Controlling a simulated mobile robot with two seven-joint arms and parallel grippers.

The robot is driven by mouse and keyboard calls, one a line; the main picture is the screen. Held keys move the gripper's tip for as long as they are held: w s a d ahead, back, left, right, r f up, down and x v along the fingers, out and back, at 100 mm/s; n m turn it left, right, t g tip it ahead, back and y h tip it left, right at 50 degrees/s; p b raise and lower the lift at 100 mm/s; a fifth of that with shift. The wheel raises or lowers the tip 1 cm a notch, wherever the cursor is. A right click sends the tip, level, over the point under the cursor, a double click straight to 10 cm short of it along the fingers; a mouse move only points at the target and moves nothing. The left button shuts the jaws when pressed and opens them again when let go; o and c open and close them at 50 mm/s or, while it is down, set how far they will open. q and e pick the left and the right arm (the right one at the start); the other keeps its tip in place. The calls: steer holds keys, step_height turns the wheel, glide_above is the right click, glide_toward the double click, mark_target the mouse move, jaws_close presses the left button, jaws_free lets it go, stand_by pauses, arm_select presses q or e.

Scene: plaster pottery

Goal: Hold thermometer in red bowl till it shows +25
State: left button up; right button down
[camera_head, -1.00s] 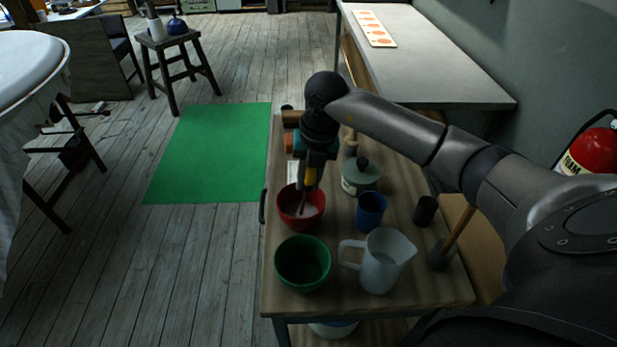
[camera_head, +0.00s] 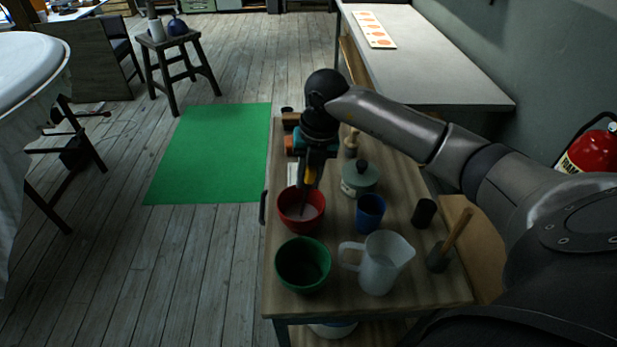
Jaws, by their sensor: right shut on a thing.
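The red bowl (camera_head: 287,213) stands on the wooden cart top, behind the green bowl, with pale content inside. My right gripper (camera_head: 308,184) is above it, pointing down and shut on the thermometer (camera_head: 303,209). The thermometer's dark thin lower part reaches down into the red bowl; its upper part is hidden by the gripper. I cannot read any value on it. I cannot tell how deep its tip sits. My left gripper does not show.
A green bowl (camera_head: 303,264), a white pitcher (camera_head: 379,263), a blue cup (camera_head: 370,211) and a lidded grey-green pot (camera_head: 360,179) stand close by on the cart (camera_head: 420,289). A dark cup (camera_head: 424,212) and a wooden-handled mallet (camera_head: 455,235) are at the right.

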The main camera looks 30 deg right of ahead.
steer(key=shift+r+p, duration=3.6)
steer(key=shift+r, duration=1.25)
steer(key=shift+f, duration=0.1)
